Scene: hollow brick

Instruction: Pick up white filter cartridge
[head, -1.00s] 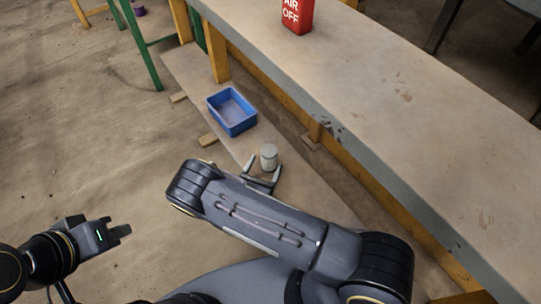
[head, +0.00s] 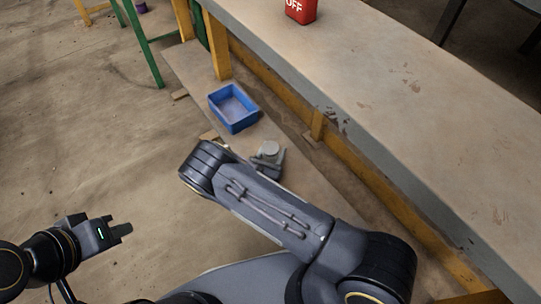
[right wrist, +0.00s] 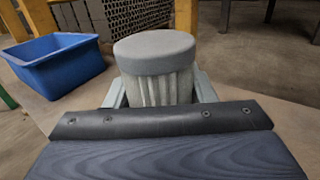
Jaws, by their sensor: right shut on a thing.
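The white filter cartridge (head: 270,148) stands upright on the low board under the bench, to the lower right of the blue bin. In the right wrist view the cartridge (right wrist: 155,58) shows a smooth grey-white cap over a ribbed body; its lower end is hidden behind my gripper. My right gripper (head: 268,160) is shut on the cartridge, one finger on each side of it in the right wrist view (right wrist: 156,92). My left gripper (head: 119,226) is at the lower left, away from the cartridge; the gap between its fingers is not clear.
A blue bin (head: 233,126) sits on the board (head: 188,68) just beyond the cartridge and also shows in the right wrist view (right wrist: 40,75). The long bench (head: 400,95) on yellow legs runs alongside at the right, with a red object (head: 300,10) on top.

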